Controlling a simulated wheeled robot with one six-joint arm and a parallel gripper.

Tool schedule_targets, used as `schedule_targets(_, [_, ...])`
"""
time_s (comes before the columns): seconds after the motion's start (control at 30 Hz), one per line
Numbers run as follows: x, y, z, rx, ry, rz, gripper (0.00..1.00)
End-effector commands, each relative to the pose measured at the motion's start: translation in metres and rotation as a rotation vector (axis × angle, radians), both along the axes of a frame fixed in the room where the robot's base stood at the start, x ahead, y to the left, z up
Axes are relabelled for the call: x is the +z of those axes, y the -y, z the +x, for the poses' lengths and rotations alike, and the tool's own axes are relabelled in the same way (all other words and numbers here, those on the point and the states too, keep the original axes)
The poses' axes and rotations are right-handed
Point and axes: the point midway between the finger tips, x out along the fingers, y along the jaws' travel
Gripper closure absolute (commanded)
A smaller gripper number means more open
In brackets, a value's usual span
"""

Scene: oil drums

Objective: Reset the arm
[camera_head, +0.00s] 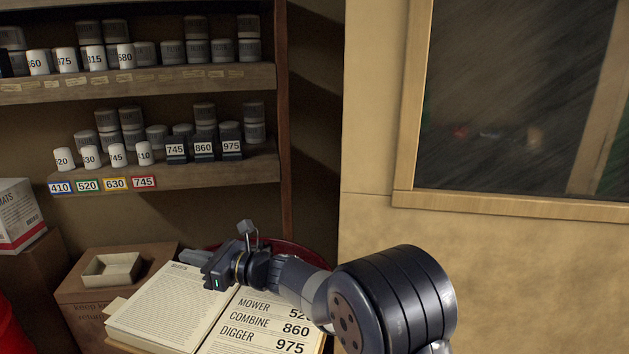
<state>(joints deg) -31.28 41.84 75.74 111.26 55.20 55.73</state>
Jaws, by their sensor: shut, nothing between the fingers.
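My arm (385,298) reaches in from the lower right and is bent toward the left. My gripper (194,257) is at its end, above the open book (165,308). It points left and is shut with nothing in it. The gripper and wrist cover part of the book's upper middle. The book's right page reads MOWER 52-something, COMBINE 860 and DIGGER 975; the last digit of the mower number is hidden or cut off by my arm.
A shelf (200,176) at the back left holds several numbered cans and coloured tags. A small empty tray (112,269) sits on a cardboard box (75,290) left of the book. A red round rim (305,250) shows behind my arm. A wall and window (520,100) stand at right.

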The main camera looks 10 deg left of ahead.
Motion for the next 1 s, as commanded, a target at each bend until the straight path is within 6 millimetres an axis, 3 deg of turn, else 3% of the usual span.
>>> schedule_targets(0.1, [-0.020, -0.017, 0.002, 0.003, 0.000, 0.000, 1.00])
schedule_targets(0.4, [-0.048, -0.047, 0.007, 0.001, 0.000, 0.000, 1.00])
schedule_targets(1.0, [-0.049, -0.049, 0.008, 0.000, 0.001, 0.001, 1.00])
